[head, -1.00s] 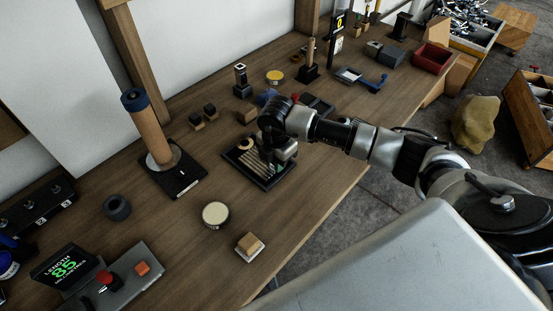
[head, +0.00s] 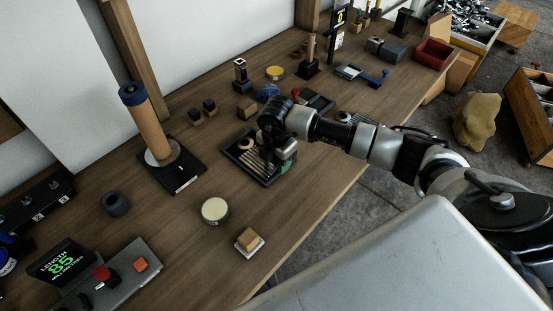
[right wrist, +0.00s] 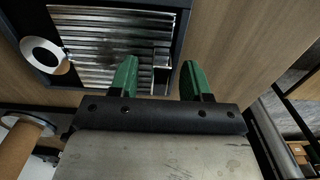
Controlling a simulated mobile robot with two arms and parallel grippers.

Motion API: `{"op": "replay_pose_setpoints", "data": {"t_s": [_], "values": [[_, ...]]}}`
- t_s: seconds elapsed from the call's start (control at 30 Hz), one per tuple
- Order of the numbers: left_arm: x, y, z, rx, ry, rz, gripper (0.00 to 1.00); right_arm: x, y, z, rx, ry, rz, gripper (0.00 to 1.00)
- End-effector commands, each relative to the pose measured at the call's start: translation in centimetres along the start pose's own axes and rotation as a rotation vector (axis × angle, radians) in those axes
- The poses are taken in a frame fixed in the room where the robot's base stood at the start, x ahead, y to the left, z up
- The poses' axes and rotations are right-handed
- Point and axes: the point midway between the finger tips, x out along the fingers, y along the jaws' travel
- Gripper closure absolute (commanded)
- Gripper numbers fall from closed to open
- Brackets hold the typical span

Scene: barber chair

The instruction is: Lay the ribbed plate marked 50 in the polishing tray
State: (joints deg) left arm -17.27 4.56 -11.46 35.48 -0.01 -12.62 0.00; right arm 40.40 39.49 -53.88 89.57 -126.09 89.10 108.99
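A black-rimmed tray (head: 242,170) lies on the bench, with pale metallic ribs (head: 252,160) and a ring inside it. In the right wrist view, a ribbed metal surface (right wrist: 110,45) lies inside the dark tray rim (right wrist: 183,22), beside the pale ring (right wrist: 42,55). I cannot read a 50 on it, nor tell whether it is a separate plate. My right gripper (head: 284,168) is over the tray's right side. In the right wrist view its green fingers (right wrist: 159,62) are apart, with nothing held between them. The gripper hides part of the tray. My left gripper is not in view.
A round tin (head: 215,210) and a wooden block on a pale base (head: 249,240) stand nearer. A tilted brown cylinder on a black stand (head: 147,125) is at left. Small blocks, tools and a red bin (head: 435,54) lie farther back. Bench between tray and tin is clear.

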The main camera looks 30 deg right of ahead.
Motion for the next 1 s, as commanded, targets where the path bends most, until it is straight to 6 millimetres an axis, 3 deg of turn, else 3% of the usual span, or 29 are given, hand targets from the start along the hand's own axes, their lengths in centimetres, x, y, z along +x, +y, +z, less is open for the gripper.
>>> {"op": "replay_pose_setpoints", "data": {"t_s": [0.37,0.8,1.0], "values": [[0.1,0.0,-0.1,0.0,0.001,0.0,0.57,-0.6,0.0,0.0,0.0,0.0,0.0,0.51],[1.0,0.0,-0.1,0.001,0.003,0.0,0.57,-8.7,0.1,0.0,-0.002,0.0,0.003,0.51],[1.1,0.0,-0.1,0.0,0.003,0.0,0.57,-10.6,0.0,0.0,0.001,0.0,0.0,0.51]]}}
